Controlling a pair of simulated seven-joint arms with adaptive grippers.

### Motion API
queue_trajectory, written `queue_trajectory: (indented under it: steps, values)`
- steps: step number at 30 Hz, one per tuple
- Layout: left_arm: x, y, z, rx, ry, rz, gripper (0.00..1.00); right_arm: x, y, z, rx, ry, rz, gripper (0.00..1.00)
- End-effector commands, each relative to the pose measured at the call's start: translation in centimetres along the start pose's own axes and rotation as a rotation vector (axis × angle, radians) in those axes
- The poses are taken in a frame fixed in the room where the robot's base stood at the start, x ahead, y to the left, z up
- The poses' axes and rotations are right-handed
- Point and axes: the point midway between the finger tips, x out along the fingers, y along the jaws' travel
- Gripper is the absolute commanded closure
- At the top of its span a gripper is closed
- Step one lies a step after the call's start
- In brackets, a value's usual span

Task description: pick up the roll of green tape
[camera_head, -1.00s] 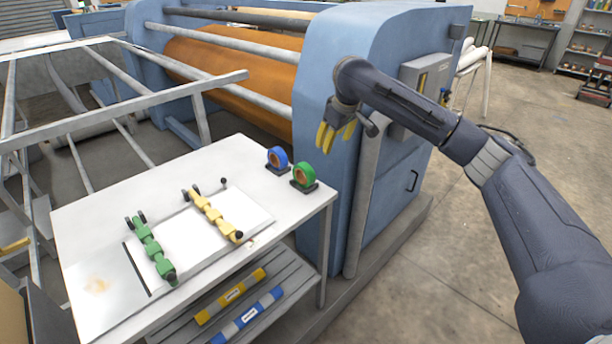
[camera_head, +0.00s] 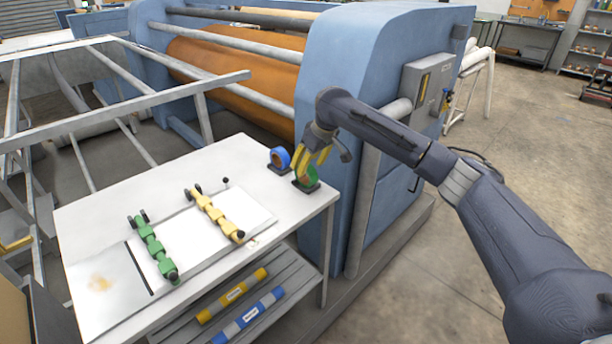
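The roll of green tape (camera_head: 311,178) stands upright on a small dark base at the right edge of the white table (camera_head: 110,208). My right gripper (camera_head: 303,167) points down at the roll, with its yellow fingers at the roll's upper left part and covering some of it. The fingers look spread apart, but I cannot tell whether they touch the tape. A roll of blue tape (camera_head: 279,158) stands on its own base just left of and behind the green one. My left gripper is not in view.
A green segmented tool (camera_head: 152,249) and a yellow one (camera_head: 215,214) lie on the table. Yellow (camera_head: 231,296) and blue (camera_head: 248,315) striped tubes lie on the lower shelf. The blue calender press (camera_head: 345,70) stands close behind and right of the tapes.

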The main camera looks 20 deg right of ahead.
Motion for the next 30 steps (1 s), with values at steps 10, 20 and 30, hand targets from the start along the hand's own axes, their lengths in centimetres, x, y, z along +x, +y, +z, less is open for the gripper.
queue_trajectory:
  steps: [10, 20, 30]
  values:
    - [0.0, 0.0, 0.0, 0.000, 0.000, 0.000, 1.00, 1.9, 0.0, 0.1, 0.000, -0.001, -0.001, 0.49]
    - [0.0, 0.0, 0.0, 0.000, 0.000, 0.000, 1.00, 5.7, 0.0, 0.3, 0.001, -0.002, -0.001, 0.49]
    - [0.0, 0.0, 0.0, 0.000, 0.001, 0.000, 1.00, 6.7, 0.0, 0.2, 0.000, 0.000, 0.000, 0.49]
